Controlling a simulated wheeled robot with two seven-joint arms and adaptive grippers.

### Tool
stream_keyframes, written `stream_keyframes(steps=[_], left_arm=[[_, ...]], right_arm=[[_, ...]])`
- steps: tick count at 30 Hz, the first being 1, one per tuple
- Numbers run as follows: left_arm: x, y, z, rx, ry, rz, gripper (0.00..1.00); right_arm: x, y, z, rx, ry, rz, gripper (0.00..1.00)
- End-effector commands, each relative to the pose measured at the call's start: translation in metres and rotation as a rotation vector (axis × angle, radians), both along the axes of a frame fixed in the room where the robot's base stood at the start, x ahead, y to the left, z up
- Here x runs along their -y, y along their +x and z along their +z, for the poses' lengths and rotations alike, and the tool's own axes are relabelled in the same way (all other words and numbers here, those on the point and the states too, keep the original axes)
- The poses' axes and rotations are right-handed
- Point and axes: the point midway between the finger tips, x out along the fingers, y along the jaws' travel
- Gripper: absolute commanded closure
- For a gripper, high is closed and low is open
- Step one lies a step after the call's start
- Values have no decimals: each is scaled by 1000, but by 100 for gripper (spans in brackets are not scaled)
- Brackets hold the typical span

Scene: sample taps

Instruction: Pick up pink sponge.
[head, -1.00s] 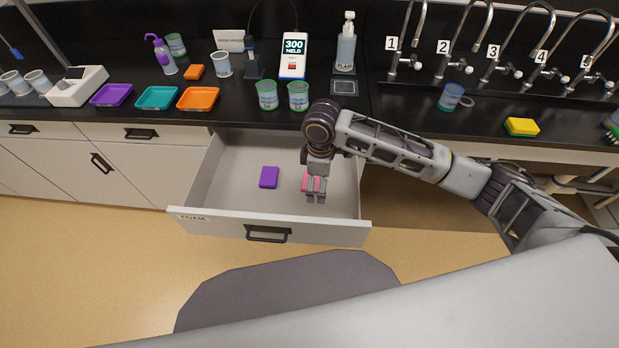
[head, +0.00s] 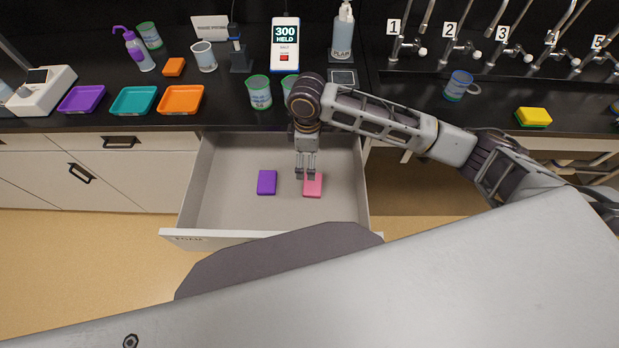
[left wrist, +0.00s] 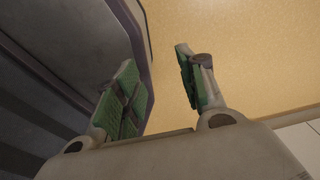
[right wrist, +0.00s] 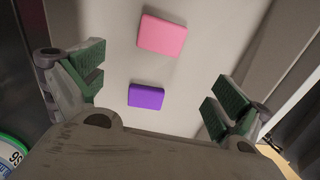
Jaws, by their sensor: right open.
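The pink sponge (head: 313,186) lies flat in the open drawer (head: 225,200), right of a purple sponge (head: 267,182). In the right wrist view the pink sponge (right wrist: 162,35) lies beyond the purple one (right wrist: 146,96), both between the finger lines. My right gripper (head: 306,176) is open and empty, over the drawer at the far edge of the pink sponge in the head view. It also shows in the right wrist view (right wrist: 150,90), apart from both sponges. My left gripper (left wrist: 165,85) is open and empty above the floor; it is outside the head view.
The drawer's side walls and front panel surround the sponges. On the black counter (head: 215,115) behind stand green-rimmed cups (head: 259,92), orange (head: 180,99), teal (head: 133,100) and purple trays (head: 82,99), and a yellow-green sponge (head: 533,117). Numbered taps (head: 460,50) line the back right.

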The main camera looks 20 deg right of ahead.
Motion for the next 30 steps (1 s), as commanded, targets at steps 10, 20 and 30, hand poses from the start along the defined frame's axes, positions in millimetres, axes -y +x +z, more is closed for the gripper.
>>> stream_keyframes(steps=[10, 20, 30], left_arm=[[0, -13, -1, -14, 0, 0, 60], [-1, -22, -3, -26, 2, 0, 60], [-1, -4, -3, -3, 1, -1, 60]], right_arm=[[0, 0, 0, 0, 0, 0, 0], [0, 0, -16, -2, -2, 0, 0], [0, -1, -60, -3, -1, -1, 0]])
